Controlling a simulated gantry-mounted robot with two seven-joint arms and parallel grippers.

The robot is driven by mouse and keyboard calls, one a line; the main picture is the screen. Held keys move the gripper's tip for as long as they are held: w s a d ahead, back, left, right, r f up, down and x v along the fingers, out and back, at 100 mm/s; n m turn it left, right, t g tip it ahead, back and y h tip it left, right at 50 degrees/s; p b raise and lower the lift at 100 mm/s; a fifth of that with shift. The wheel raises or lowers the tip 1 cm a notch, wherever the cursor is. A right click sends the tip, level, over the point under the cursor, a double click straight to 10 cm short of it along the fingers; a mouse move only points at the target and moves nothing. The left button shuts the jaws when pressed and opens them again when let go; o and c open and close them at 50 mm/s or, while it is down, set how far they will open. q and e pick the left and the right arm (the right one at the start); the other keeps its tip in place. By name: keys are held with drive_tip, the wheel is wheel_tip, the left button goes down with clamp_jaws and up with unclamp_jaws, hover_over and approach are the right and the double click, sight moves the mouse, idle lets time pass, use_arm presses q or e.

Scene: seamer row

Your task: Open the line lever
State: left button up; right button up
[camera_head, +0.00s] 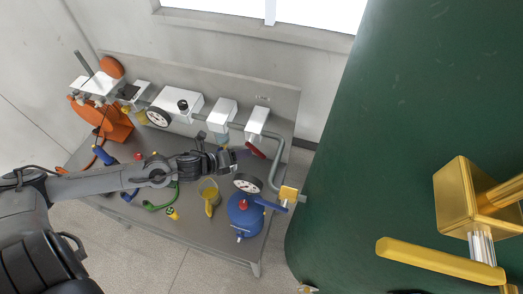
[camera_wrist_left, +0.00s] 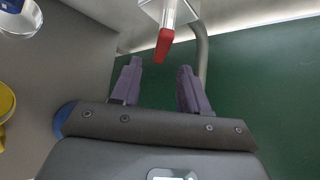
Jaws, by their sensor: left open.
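Several levers show, and I cannot tell which is the line lever. A blue lever (camera_head: 270,204) sits at a brass valve (camera_head: 289,193) at the bench's right end. A large yellow lever (camera_head: 440,262) is at the right, near a brass block. A red handle (camera_head: 256,150) hangs under the rightmost white box (camera_head: 257,120). My left gripper (camera_head: 230,159) is open and empty, left of the red handle and above the blue lever. In the left wrist view the red handle (camera_wrist_left: 165,43) shows just beyond and between the two purple-grey fingertips, apart from them. My right gripper is out of view.
A large green tank (camera_head: 385,130) fills the right side. The grey bench (camera_head: 225,242) carries a blue vessel (camera_head: 243,217), a gauge (camera_head: 247,183), a yellow cup (camera_head: 209,192) and an orange machine (camera_head: 105,120). A grey pipe (camera_head: 281,163) bends down near the tank.

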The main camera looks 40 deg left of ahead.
sight(255, 152)
use_arm(q)
drive_tip(key=shift+p+x, duration=0.45)
drive_tip(key=shift+x, duration=4.3)
drive_tip(key=shift+d, duration=0.1)
clamp_jaws()
